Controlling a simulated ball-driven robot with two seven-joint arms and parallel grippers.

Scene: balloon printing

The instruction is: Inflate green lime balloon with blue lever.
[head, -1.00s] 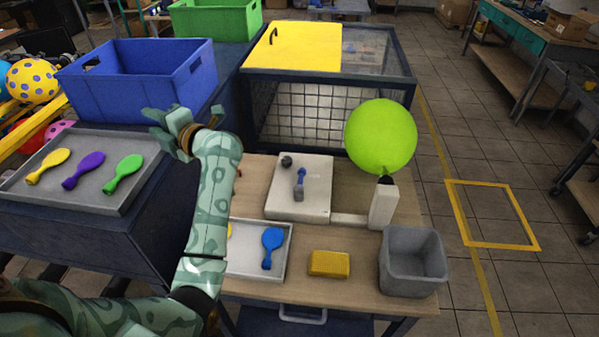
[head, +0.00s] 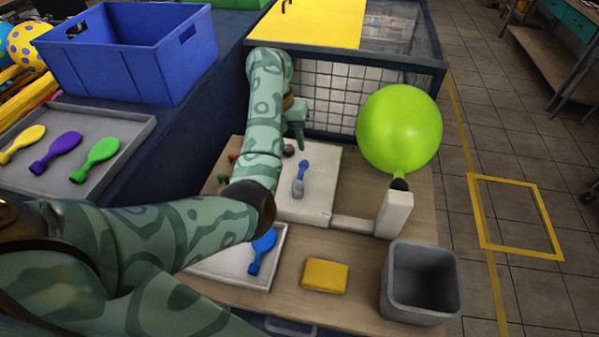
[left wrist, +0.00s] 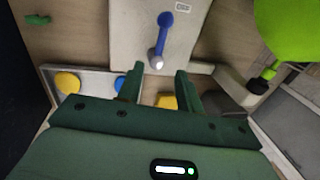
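The lime green balloon (head: 399,128) is round and inflated, with its neck on the dark nozzle of the white post (head: 394,214). It shows in part in the left wrist view (left wrist: 290,32). The blue lever (head: 302,173) with a grey knob is on the white pump base (head: 310,208), left of the balloon. In the left wrist view the lever (left wrist: 161,38) lies just beyond my fingertips. My left gripper (head: 298,128) is above the far side of the base, apart from the lever. Its fingers (left wrist: 157,72) are spread with nothing between them. My right gripper is not in view.
A grey bin (head: 452,285) and a yellow sponge-like block (head: 325,276) stand at the table's front. A tray (head: 210,267) holds a blue flat balloon (head: 262,250). Another tray (head: 80,195) holds flat balloons. A wire cage (head: 437,65) stands behind the table.

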